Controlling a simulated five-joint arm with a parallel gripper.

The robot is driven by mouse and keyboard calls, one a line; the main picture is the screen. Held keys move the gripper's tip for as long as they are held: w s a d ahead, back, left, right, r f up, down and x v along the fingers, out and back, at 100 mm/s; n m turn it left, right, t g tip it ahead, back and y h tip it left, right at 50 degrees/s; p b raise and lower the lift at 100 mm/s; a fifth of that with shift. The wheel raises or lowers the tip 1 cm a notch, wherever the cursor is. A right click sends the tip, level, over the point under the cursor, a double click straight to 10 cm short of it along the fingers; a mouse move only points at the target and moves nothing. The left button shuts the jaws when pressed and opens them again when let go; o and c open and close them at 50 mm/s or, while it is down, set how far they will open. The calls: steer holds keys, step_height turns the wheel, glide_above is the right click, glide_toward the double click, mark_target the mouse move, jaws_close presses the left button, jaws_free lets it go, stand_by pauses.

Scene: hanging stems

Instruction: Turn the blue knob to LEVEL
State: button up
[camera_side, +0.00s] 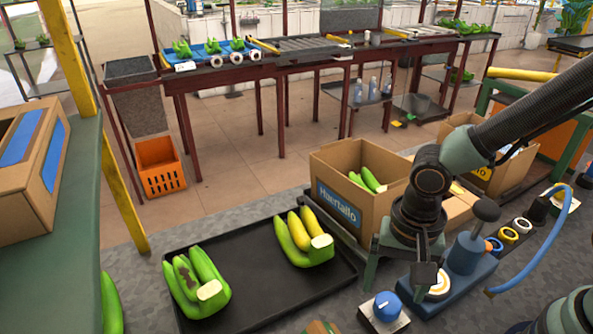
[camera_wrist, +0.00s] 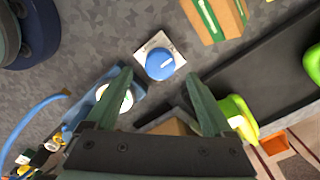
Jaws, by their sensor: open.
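The blue knob (camera_side: 386,305) sits on a small pale square plate near the bottom of the side view. In the wrist view the knob (camera_wrist: 160,65) shows whole, with a short white mark on its top towards the right. The plate's lettering is too small to read, so I cannot tell where LEVEL is. My gripper (camera_side: 398,285) is open and empty, its fingers pointing down near the knob. In the wrist view my gripper's green fingertips (camera_wrist: 158,78) stand apart on either side of the knob's near edge. I see no contact.
A blue device with a grey-topped lever (camera_side: 470,250) stands right of the knob. A black tray (camera_side: 270,300) with banana bunches (camera_side: 197,282) lies to the left. A cardboard box (camera_side: 345,200) with green bananas stands behind. A blue hose (camera_side: 535,270) curves at right.

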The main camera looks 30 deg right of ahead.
mark_target(389, 301)
steer(key=shift+f, duration=2.25)
steer(key=c, duration=1.4)
steer(key=shift+o, duration=0.2)
